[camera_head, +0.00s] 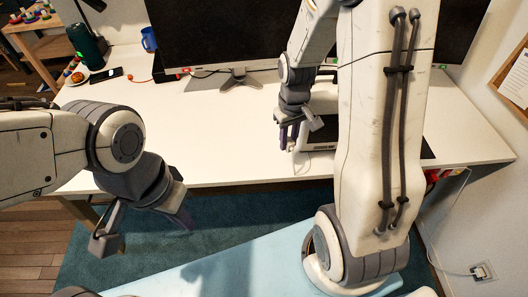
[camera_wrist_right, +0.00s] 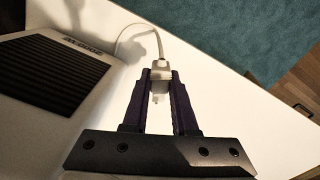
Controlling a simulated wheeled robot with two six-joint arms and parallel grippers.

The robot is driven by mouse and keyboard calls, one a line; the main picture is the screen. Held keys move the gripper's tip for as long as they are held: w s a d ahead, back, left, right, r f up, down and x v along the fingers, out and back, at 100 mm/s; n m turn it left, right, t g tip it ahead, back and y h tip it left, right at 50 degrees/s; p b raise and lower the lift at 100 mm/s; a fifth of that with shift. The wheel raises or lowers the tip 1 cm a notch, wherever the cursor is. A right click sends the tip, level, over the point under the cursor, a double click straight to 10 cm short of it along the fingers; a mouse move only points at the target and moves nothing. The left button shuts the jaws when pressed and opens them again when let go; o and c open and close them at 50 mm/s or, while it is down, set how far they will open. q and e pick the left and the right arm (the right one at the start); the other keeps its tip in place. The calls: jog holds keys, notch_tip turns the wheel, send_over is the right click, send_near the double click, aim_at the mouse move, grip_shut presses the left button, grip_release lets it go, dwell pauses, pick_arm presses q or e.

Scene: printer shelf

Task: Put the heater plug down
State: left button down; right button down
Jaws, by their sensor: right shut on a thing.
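The heater plug (camera_wrist_right: 160,74), small and pale with a grey-white cord (camera_wrist_right: 130,32), is held between the two dark fingers of my right gripper (camera_wrist_right: 160,82) in the right wrist view. Its prongs point back toward the gripper's palm. My right gripper (camera_head: 290,136) shows in the head view over the front part of the white desk, beside a white device. I cannot tell whether the plug touches the desk. My left gripper (camera_head: 145,232) is open and empty, in front of the desk and above the floor.
The white device (camera_wrist_right: 35,100) with a black ribbed panel stands close beside the right gripper. The desk (camera_head: 190,130) is bare left of it. Monitors (camera_head: 215,35) stand behind. A phone (camera_head: 105,75), green cylinder (camera_head: 86,45) and blue mug (camera_head: 149,39) are far left. A wall socket (camera_head: 482,272) is lower right.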

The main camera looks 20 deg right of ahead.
send_over(265, 158)
notch_tip(265, 158, down, 4)
jog(key=shift+f, duration=0.15)
notch_tip(265, 158, down, 4)
jog(key=shift+f, duration=0.1)
jog(key=shift+f, duration=0.55)
jog(key=c, duration=0.7)
grip_release()
